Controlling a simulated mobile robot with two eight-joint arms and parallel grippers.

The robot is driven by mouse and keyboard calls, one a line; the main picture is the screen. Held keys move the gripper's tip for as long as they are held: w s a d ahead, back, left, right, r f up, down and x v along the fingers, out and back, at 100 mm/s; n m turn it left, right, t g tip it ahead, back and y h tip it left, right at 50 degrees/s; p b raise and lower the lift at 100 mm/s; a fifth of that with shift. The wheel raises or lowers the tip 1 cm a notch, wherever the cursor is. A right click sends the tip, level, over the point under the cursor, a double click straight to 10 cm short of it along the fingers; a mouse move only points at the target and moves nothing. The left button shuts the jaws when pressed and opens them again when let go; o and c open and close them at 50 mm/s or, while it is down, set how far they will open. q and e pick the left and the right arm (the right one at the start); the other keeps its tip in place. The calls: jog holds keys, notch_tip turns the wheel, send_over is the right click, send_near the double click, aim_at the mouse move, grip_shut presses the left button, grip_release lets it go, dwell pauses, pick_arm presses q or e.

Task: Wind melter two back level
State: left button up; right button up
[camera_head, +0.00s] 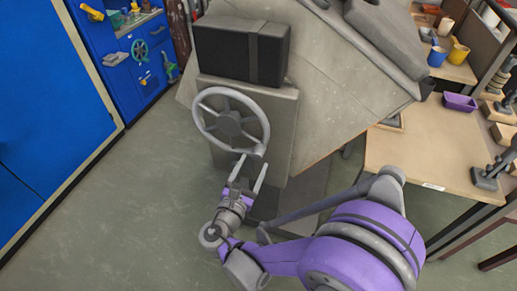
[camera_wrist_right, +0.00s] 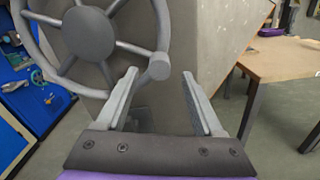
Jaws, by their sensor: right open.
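A grey spoked handwheel (camera_head: 230,122) is mounted on the side of a grey machine housing (camera_head: 279,118). Its knob (camera_head: 259,150) is at the lower right of the rim. My right gripper (camera_head: 250,166) is open just below the knob, with its fingers pointing up at it. In the right wrist view, the wheel (camera_wrist_right: 89,33) fills the upper left and the knob (camera_wrist_right: 159,66) lies ahead of the gap between the open fingers (camera_wrist_right: 157,90). The knob appears beyond the fingertips, not gripped. My left gripper is not in view.
A black box (camera_head: 224,50) sits above the wheel. A wooden table (camera_head: 425,150) with a purple tray (camera_head: 459,102) stands at the right. The floor (camera_head: 110,215) left of the machine is clear.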

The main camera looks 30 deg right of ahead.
aim_at(261, 149)
jog(key=x, duration=0.7)
jog(key=shift+w+d, duration=0.15)
jog(key=shift+w, duration=0.05)
jog(key=c, duration=1)
grip_shut()
jog(key=shift+s+f, duration=0.1)
